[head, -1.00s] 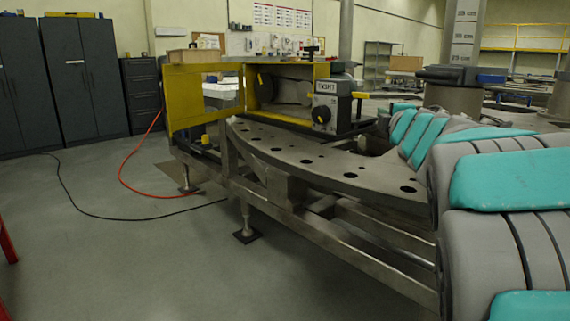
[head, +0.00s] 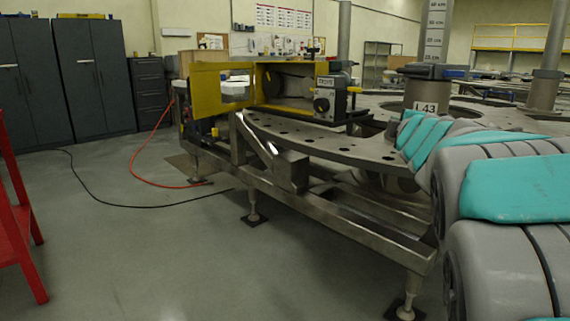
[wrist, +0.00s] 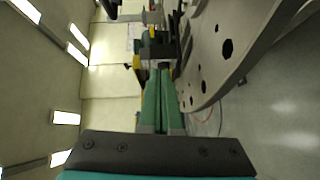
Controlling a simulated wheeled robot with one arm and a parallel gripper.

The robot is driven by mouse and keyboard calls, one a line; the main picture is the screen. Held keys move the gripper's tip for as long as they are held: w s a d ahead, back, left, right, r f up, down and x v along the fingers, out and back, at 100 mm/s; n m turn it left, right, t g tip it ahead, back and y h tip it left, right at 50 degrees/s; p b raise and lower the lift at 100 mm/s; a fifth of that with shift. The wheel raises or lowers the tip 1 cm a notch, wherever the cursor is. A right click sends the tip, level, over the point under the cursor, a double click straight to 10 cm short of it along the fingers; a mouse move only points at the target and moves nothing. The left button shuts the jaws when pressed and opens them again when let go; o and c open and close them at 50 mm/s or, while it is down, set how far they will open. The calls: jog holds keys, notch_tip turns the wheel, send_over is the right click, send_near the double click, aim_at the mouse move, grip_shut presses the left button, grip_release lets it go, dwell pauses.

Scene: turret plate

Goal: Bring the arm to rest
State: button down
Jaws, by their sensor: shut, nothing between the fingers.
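My gripper (wrist: 160,72) shows in the wrist view as two green fingers lying side by side. It is shut and empty, pointing up the picture past the turret plate. In the head view my grey and teal arm fills the right side, and the gripper itself does not show. The turret plate (head: 325,145) is a grey metal disc edge with a row of holes, on a steel frame. The plate also shows in the wrist view (wrist: 213,62), right of the fingers and apart from them in the picture.
A yellow open housing (head: 222,85) and a grey control box (head: 330,97) stand on the plate. A red stand (head: 18,235) is at the left edge. A red hose (head: 143,178) and black cable (head: 95,198) lie on the floor. Open floor (head: 150,260) lies in front.

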jog(key=s+d+f+m+g+h, duration=0.2)
jog(key=s+f+m+g, duration=0.35)
jog(key=s+f, duration=0.5)
jog(key=s+d+f+m+g+h, duration=0.15)
jog(key=s+f+m+g, duration=0.35)
jog(key=s+f, duration=0.5)
jog(key=s+a+f+m+g+y, duration=0.1)
jog(key=s+a+f+g, duration=0.2)
jog(key=s, duration=0.6)
jog(key=s+a+f+m+g+y, duration=0.2)
jog(key=s+a+f, duration=0.4)
jog(key=s, duration=0.3)
jog(key=s+a+f+m+g+y, duration=0.2)
jog(key=s+a+f, duration=0.3)
jog(key=s, duration=0.4)
jog(key=shift+f+g, duration=0.85)
jog(key=c, duration=1.6)
grip_release()
